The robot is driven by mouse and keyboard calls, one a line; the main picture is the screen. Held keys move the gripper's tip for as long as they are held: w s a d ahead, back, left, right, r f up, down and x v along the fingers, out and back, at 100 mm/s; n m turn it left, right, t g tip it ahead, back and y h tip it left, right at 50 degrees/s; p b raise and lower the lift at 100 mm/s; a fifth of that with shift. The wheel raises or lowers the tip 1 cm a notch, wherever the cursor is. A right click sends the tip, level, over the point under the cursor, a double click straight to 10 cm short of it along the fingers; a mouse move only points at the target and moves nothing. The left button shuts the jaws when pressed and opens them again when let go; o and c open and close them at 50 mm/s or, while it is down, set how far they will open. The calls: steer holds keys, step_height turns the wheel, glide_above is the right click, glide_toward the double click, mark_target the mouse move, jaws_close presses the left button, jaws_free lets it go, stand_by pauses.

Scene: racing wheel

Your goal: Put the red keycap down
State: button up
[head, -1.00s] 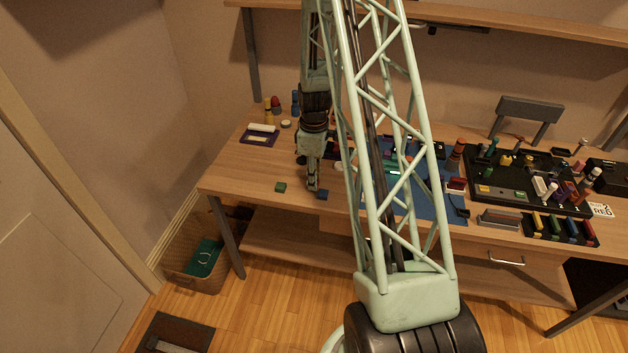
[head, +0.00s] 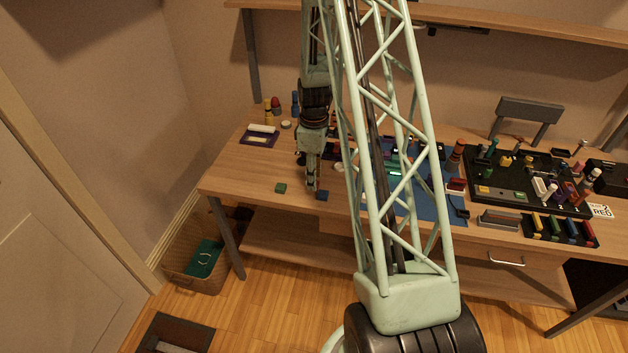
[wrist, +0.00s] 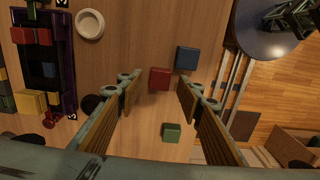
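The red keycap (wrist: 160,79) lies on the wooden table in the wrist view, between and a little beyond my fingertips, with a gap on each side. My gripper (wrist: 158,90) is open and holds nothing. A blue keycap (wrist: 187,58) lies just to the right and above the red one. A green keycap (wrist: 171,132) lies lower in that view. In the head view, my gripper (head: 312,187) points down near the table's front left edge, between the green keycap (head: 281,188) and the blue keycap (head: 322,196). The red keycap cannot be made out there.
A round white dish (wrist: 90,24) and a dark tray with coloured blocks (wrist: 45,60) are at the left of the wrist view. The table (head: 235,177) is clear to the left of the green keycap. A blue mat (head: 430,207) and a black board (head: 500,185) stand right.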

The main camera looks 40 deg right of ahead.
step_height(320, 180, up, 10)
steer(key=shift+r, duration=0.2)
stand_by(0.6)
stand_by(0.6)
